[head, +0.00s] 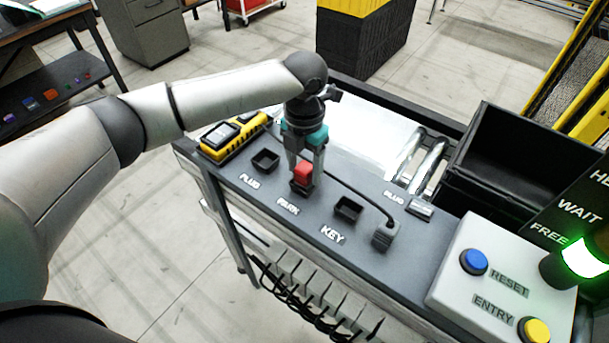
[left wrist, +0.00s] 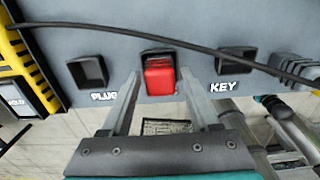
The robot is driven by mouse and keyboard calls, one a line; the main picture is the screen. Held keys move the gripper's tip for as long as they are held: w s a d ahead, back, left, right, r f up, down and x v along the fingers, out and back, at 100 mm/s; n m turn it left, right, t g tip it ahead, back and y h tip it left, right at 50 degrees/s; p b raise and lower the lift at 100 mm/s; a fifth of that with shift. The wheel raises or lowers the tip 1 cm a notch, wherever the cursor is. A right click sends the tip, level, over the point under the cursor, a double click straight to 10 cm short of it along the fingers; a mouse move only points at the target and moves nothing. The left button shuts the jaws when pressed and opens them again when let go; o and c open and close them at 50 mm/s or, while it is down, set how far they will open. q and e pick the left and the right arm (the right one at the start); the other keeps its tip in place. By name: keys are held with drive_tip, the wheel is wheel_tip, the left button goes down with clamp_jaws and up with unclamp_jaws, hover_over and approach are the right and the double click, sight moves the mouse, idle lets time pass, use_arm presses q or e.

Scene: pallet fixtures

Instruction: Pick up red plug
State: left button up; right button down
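The red plug (head: 303,173) sits in the PARK socket on the dark top of the cart, between the empty PLUG socket (head: 265,161) and the empty KEY socket (head: 347,209). My left gripper (head: 305,166) points down over it. In the left wrist view the red plug (left wrist: 159,76) shows between the tips of my left gripper (left wrist: 159,80). The fingers are apart, with a small gap on each side of the plug. The PARK label is hidden in the wrist view. My right gripper is not in view.
A black cable (left wrist: 160,40) runs across close by the plug to a grey connector (head: 385,236). A yellow handheld device (head: 233,137) lies left of the sockets. A button box (head: 500,285), a black bin (head: 515,160) and a lit green lamp (head: 585,257) stand at the right.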

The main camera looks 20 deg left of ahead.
use_arm(q)
clamp_jaws()
idle(0.5)
